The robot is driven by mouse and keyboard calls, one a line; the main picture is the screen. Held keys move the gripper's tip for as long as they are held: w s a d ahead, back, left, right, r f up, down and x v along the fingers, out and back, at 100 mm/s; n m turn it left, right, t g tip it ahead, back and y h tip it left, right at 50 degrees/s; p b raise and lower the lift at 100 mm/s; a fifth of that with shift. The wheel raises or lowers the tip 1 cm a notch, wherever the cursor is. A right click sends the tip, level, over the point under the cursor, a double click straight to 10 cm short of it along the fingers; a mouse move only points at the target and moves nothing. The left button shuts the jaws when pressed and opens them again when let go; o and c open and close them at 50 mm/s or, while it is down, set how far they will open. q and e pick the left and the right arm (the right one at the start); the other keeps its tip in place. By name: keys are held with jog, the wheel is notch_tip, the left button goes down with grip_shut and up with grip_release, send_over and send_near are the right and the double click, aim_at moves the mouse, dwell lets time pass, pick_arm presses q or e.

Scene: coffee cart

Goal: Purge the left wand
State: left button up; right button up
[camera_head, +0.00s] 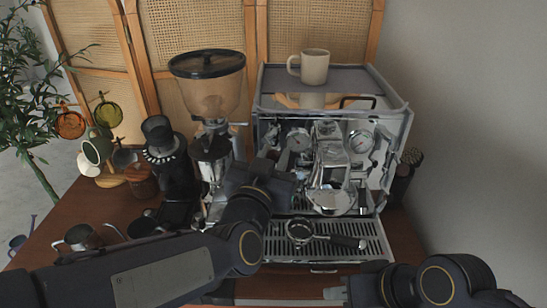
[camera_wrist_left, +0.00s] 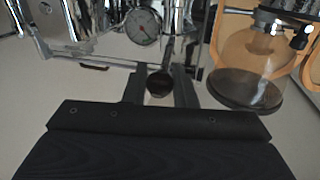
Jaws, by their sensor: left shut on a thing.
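The espresso machine (camera_head: 386,100) stands at the back right of the cart. My left gripper (camera_head: 275,172) is at the left of its front face. In the left wrist view my left gripper (camera_wrist_left: 163,88) is shut on a dark, rounded knob (camera_wrist_left: 160,84) with a metal stem, close to a pressure gauge (camera_wrist_left: 143,26). My arm and gripper hide most of the machine's left front in the head view, and I cannot make out the left wand clearly. My right gripper (camera_head: 338,292) is low at the front, partly in view; its jaw opening cannot be told.
A portafilter (camera_head: 300,231) lies on the drip tray (camera_head: 275,246). A mug (camera_head: 315,67) stands on the machine's top. The grinder (camera_head: 208,93) stands left of the machine. Cups hang on a stand (camera_head: 108,180), and a metal pitcher (camera_head: 80,237) is at the left.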

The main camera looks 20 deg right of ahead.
pick_arm(q)
jog(key=shift+s+f+m+t+h+b, duration=0.1)
jog(key=shift+f+m+t+h+b, duration=0.5)
jog(key=shift+b, duration=2.95)
jog(key=shift+s+f+m+t+h+b, duration=0.2)
jog(key=shift+t+h+b, duration=0.65)
jog(key=shift+b, duration=2.65)
jog(key=shift+w+f+m+t+h+b, duration=0.1)
jog(key=shift+f+m+t+h+b, duration=0.45)
jog(key=shift+b, duration=3)
jog(key=o, duration=1)
jog(key=shift+a, duration=0.1)
jog(key=shift+c, duration=0.2)
jog(key=b+v, duration=0.1)
jog(key=v, duration=0.6)
jog(key=shift+s+f, duration=0.25)
jog(key=shift+s, duration=0.05)
